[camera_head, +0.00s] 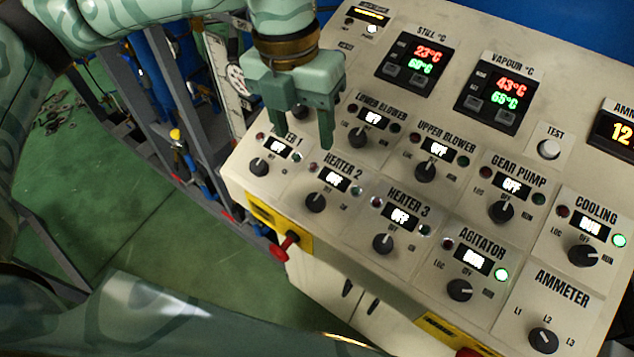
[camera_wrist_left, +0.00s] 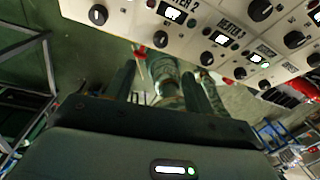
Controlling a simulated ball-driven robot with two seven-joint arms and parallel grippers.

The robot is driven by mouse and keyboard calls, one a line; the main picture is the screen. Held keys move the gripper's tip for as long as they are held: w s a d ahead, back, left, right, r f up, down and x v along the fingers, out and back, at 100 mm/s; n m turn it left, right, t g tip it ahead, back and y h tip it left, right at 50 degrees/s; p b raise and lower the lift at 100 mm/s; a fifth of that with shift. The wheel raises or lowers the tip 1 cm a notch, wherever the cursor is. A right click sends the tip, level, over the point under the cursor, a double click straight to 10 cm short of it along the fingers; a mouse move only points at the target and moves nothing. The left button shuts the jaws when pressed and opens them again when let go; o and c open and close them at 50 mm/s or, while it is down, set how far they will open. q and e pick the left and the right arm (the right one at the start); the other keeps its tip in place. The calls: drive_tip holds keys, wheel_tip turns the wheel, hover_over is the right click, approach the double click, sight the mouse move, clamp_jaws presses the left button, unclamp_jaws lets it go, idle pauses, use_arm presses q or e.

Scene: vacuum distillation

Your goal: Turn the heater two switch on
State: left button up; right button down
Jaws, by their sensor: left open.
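The heater two switch (camera_head: 315,202) is a round black knob on the sloping cream panel, below the HEATER 2 label. Its small display (camera_head: 334,178) reads OFF, and the lamps beside it look unlit. In the left wrist view the knob (camera_wrist_left: 160,39) sits near the top, beyond the fingers. My left gripper (camera_head: 303,136) is open and empty above the panel, just up from the heater two display, with its fingers pointing down. Its fingers also show in the left wrist view (camera_wrist_left: 165,88). The right gripper is not seen.
Heater 1 knob (camera_head: 259,167) is left of the heater two switch, and heater 3 knob (camera_head: 382,243) is right. The lower blower knob (camera_head: 358,137) is close to my left gripper. A red emergency button (camera_head: 284,247) juts out from the panel's front edge.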

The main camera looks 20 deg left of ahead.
sight(315, 199)
use_arm(q)
drive_tip(key=f+p, duration=0.1)
drive_tip(key=f, duration=0.4)
drive_tip(key=d+f+p, duration=0.1)
drive_tip(key=f, duration=0.4)
drive_tip(key=f+p, duration=0.1)
drive_tip(key=f, duration=0.4)
drive_tip(key=shift+s+d, duration=0.3)
drive_tip(key=shift+s, duration=0.05)
drive_tip(key=shift+f, duration=0.4)
drive_tip(key=c, duration=1)
